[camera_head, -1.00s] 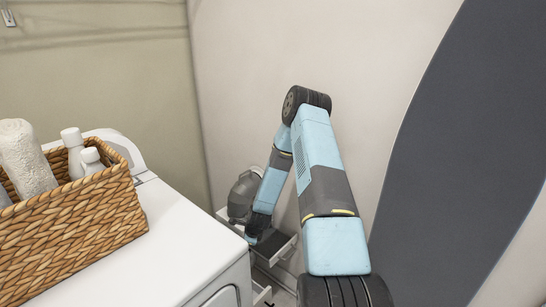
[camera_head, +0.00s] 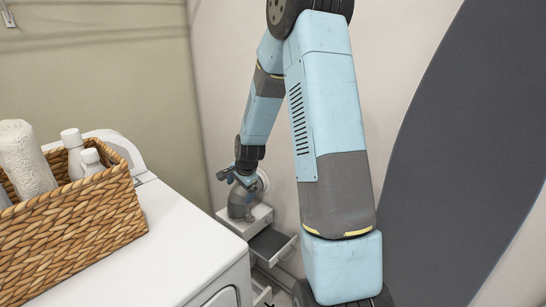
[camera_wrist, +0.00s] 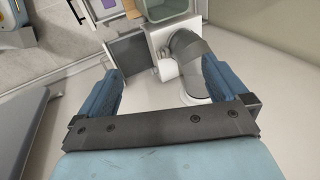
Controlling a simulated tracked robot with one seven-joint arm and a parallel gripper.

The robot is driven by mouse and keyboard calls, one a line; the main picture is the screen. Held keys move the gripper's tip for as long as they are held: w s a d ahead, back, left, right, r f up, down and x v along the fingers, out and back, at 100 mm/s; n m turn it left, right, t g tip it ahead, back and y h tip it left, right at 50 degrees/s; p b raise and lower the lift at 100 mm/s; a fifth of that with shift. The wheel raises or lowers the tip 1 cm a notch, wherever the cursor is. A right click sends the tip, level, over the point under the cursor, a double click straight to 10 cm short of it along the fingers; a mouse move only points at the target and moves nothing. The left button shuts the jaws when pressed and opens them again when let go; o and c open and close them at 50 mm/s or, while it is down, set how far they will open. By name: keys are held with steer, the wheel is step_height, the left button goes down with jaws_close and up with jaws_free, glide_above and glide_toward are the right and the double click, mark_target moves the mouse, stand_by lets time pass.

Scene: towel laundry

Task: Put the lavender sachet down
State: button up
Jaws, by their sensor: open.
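My gripper (camera_head: 238,176) is raised above the small white drawer unit (camera_head: 262,213) beside the washer. In the wrist view my gripper (camera_wrist: 162,82) has its two blue fingers spread wide with nothing between them. A small purple patch (camera_wrist: 108,4) lies at the top edge of the wrist view, in a pale-edged open drawer; it may be the lavender sachet, but it is cut off. I cannot make the sachet out in the head view. A dark-bottomed open drawer (camera_head: 270,242) juts from the unit.
A grey bent object (camera_wrist: 187,50) with a white ring stands on the unit close to my fingers. The white washer (camera_head: 180,245) with a wicker basket (camera_head: 85,225) is at left. The wall is close behind, and a big dark grey panel (camera_head: 465,150) is at right.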

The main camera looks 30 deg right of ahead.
steer(key=s+a+r+n, duration=0.2)
steer(key=s+r+n, duration=0.2)
steer(key=s+r, duration=0.5)
steer(key=s+a+r+n, duration=0.1)
steer(key=s+r+n, duration=0.4)
steer(key=r, duration=0.8)
steer(key=s+r+n, duration=0.2)
steer(key=s+r, duration=0.2)
steer(key=s, duration=0.6)
steer(key=s+a+r+n+t, duration=0.1)
steer(key=s+r+n, duration=0.2)
steer(key=s, duration=0.7)
steer(key=shift+a+r+h, duration=0.2)
steer(key=shift+r+h, duration=0.15)
steer(key=shift+h, duration=0.05)
steer(key=shift+w, duration=0.15)
